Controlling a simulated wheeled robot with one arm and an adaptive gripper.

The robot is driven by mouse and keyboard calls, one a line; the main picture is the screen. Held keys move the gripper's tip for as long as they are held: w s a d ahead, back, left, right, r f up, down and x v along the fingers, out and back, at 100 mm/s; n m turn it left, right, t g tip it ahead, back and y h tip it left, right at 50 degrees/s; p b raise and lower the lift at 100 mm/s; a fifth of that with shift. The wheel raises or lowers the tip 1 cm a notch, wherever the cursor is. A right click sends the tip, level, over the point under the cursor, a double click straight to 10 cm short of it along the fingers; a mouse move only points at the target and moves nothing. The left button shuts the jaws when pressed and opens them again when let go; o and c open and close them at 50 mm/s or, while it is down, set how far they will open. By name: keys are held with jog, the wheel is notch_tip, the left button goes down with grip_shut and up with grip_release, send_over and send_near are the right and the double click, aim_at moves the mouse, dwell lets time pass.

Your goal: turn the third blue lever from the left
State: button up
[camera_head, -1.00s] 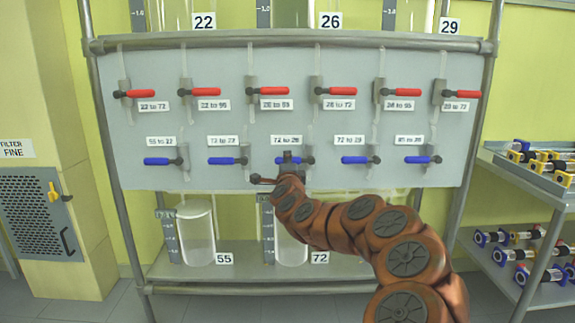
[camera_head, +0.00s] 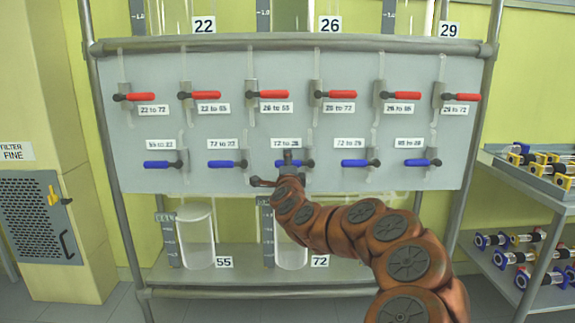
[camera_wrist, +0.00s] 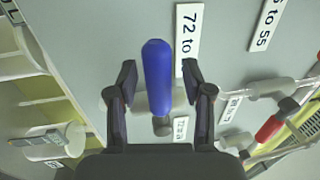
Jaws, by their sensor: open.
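The third blue lever from the left (camera_head: 281,163) sits in the lower row of the grey panel (camera_head: 330,130), under the label "72 to 26" or similar. In the wrist view the blue handle (camera_wrist: 157,75) stands between the two dark fingers of my gripper (camera_wrist: 158,85). The fingers are open, with a gap on each side of the handle. Other blue levers flank it: one to the left (camera_head: 228,162) and one to the right (camera_head: 355,161), all pointing left.
Red levers (camera_head: 274,94) line the upper row. A red lever (camera_wrist: 269,128) and pipes show at right in the wrist view. Glass vessels (camera_head: 196,237) stand on the shelf below. A rack with parts (camera_head: 540,205) is at right, a filter cabinet (camera_head: 40,215) at left.

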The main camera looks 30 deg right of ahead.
jog(key=v, duration=1.2)
dwell(0.5)
jog(key=shift+a, duration=0.1)
